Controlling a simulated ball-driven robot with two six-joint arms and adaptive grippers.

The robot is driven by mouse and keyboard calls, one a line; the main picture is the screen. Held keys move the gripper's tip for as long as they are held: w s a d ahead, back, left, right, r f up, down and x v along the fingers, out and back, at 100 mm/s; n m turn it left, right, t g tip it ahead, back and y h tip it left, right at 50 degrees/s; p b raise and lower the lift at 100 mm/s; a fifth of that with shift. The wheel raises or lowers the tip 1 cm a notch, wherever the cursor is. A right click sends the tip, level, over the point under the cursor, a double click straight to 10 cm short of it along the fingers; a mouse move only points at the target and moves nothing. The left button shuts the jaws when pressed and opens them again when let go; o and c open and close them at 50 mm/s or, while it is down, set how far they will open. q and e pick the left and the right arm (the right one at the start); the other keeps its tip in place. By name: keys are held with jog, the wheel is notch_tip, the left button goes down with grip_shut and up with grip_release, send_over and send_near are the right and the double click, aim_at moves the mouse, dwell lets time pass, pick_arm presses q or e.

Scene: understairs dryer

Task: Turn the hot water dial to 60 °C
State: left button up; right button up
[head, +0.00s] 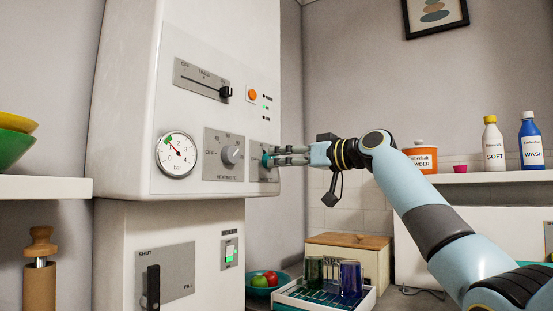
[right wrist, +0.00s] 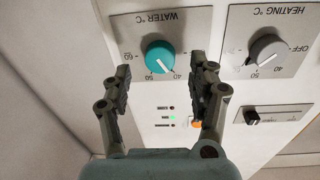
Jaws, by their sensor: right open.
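The hot water dial is a round teal knob (right wrist: 159,55) on a grey plate marked WATER °C (right wrist: 190,22), upside down in the right wrist view. Its white pointer line points to the lower right there, roughly between the 50 and 40 marks; the 60 mark is at the left. In the head view the dial (head: 266,160) is partly hidden by my right gripper (head: 276,156). My right gripper is open, and in the wrist view its fingertips (right wrist: 166,72) stand at either side just below the dial. I cannot tell whether they touch it. My left gripper is not in view.
The grey heating dial (head: 233,155) is beside the water plate. A gauge (head: 176,155), a slider switch (head: 225,93) and an orange button (head: 252,96) are on the same white boiler. A rack with glasses (head: 350,278) stands below; bottles (head: 493,145) stand on the right shelf.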

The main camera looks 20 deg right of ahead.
jog(key=shift+x, duration=1.5)
jog(key=c, duration=1.1)
jog(key=m+p, duration=0.5)
jog(key=m, duration=0.1)
jog(key=m+g+p, duration=0.1)
jog(key=m+p, duration=0.4)
jog(key=m, duration=0.1)
jog(key=m+p, duration=0.6)
jog(key=shift+r+y, duration=0.3)
jog(key=shift+c, duration=0.2)
jog(key=m+p, duration=0.2)
jog(key=m, duration=0.1)
jog(key=shift+d+f+m, duration=0.1)
jog(key=shift+m, duration=0.2)
jog(key=shift+m+g+y+p, duration=0.3)
jog(key=shift+m+p, duration=0.15)
jog(key=shift+m, duration=0.05)
jog(key=shift+f, duration=0.1)
